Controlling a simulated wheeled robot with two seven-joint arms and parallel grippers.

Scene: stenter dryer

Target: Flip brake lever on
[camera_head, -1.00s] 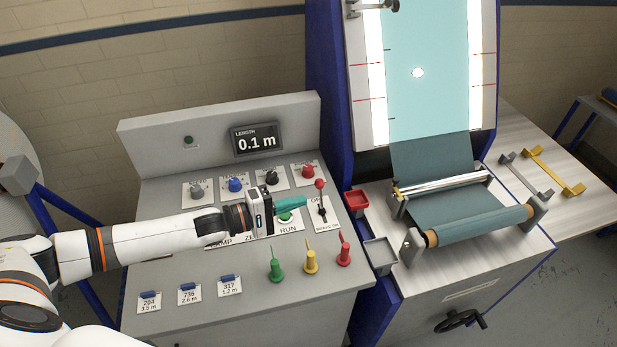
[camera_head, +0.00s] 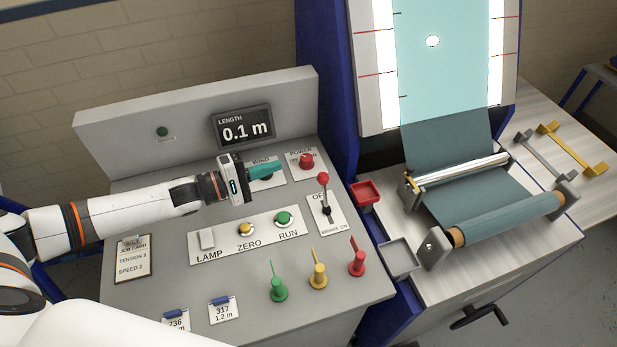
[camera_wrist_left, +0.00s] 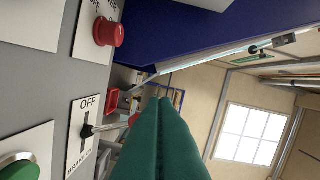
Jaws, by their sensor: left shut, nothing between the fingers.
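My right gripper is not in view.
The green RUN button (camera_head: 284,218) and yellow ZERO button (camera_head: 246,230) lie left of the lever plate. A red POWER knob (camera_head: 307,160) is behind it. Green, yellow and red pegs (camera_head: 357,259) stand in front. A red tray (camera_head: 366,195) is to the right.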

